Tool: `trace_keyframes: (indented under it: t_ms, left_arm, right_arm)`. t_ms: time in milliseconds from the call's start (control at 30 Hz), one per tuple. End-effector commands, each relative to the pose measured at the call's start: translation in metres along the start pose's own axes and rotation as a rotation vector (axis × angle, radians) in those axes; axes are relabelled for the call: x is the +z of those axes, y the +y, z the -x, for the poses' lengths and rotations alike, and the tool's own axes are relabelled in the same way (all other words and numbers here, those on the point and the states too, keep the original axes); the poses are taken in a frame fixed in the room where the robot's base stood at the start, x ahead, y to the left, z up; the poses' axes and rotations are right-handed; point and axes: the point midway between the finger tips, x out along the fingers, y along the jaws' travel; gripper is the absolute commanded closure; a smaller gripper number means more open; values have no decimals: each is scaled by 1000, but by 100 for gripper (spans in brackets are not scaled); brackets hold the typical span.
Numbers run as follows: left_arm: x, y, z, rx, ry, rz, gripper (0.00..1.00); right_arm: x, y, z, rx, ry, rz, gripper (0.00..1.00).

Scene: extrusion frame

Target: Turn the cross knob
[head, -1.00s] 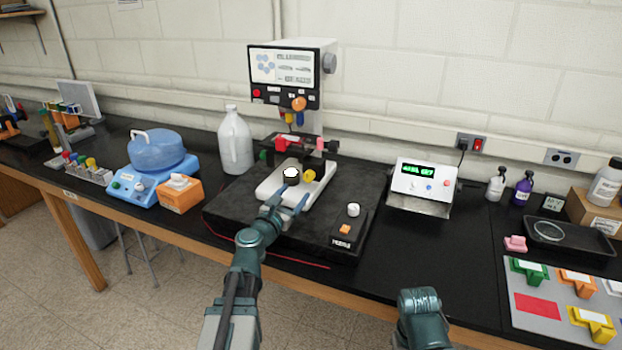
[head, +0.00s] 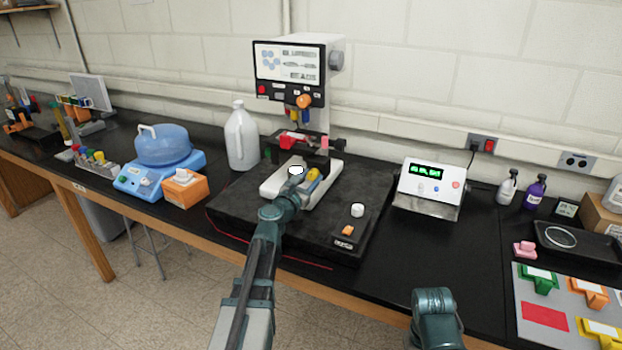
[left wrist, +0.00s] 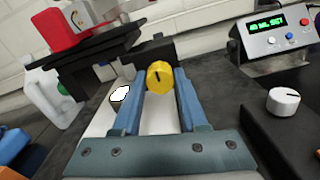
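A round yellow knob (head: 313,174) with a dark line on its face sits on the white stage of the microscope-like instrument. I see no readable label naming it the cross knob. In the left wrist view the yellow knob (left wrist: 160,76) appears between the tips of my left gripper (left wrist: 160,82). The fingers stand apart, one on each side of it; whether they touch it I cannot tell. In the head view my left gripper (head: 301,184) is at the stage, its fingers partly hidden by the wrist. My right gripper is out of view; only my right arm link shows.
The instrument stands on a black base (head: 250,214) with a white knob (head: 357,210) and an orange button (head: 347,230) at its front right. A white jug (head: 241,140) is behind left. A display box (head: 431,186) stands to the right.

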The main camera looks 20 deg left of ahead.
Motion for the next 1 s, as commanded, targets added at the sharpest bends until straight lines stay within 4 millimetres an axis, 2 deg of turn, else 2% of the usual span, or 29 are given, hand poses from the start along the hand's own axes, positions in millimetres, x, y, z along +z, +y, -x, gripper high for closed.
trace_keyframes:
  t_ms: [33,200,567,767,1000]
  left_arm:
    - [0,0,0,-1,0,0,71]
    - [0,0,0,-1,0,0,100]
    - [0,0,0,-1,0,-45,100]
    - [0,-1,0,-1,0,-170,100]
    - [0,-1,0,-1,0,-392,100]
  right_arm:
    - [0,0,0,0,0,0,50]
    - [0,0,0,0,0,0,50]
    - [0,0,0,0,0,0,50]
    - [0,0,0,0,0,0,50]
    - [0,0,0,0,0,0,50]
